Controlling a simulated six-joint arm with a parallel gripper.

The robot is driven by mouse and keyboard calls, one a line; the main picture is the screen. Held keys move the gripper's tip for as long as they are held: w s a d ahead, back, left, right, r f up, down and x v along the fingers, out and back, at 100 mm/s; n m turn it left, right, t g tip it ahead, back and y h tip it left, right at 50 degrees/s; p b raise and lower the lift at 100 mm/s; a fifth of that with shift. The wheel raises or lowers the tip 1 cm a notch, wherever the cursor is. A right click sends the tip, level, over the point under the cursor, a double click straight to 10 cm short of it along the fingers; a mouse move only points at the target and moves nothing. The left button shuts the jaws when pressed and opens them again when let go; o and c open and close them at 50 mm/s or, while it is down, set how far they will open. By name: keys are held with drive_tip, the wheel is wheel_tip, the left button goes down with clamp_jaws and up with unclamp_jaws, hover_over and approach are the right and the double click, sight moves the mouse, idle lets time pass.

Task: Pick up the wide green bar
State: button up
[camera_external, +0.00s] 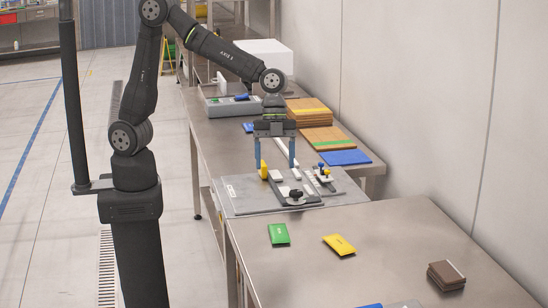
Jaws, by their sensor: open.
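A flat, wide green bar (279,235) with dark lettering lies on the near metal table, left of a similar yellow bar (339,245). My gripper (275,165) points down with its two blue fingers apart, over the grey fixture plate behind the green bar. It is open, and no green bar is between its fingers. The green bar is in full view, clear of my gripper and of the yellow bar.
The fixture plate (236,207) carries clamps, a yellow part (264,170) by my left finger and a black knob (296,194). Brown blocks (446,275) sit at right. Boards (325,139) and a blue sheet (346,157) lie behind. The table around the green bar is clear.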

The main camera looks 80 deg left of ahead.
drive_tip(key=a+f, duration=0.1)
drive_tip(key=a, duration=0.1)
approach(279, 230)
drive_tip(key=shift+s+f+h, duration=0.15)
drive_tip(key=shift+f, duration=0.3)
drive_tip(key=shift+s+f+h, duration=0.15)
drive_tip(key=shift+s+f, duration=0.05)
drive_tip(key=shift+f, duration=0.25)
drive_tip(key=shift+w+x, duration=0.2)
drive_tip(key=shift+x, duration=2.95)
drive_tip(key=shift+d, duration=0.15)
drive_tip(key=c, duration=1.1)
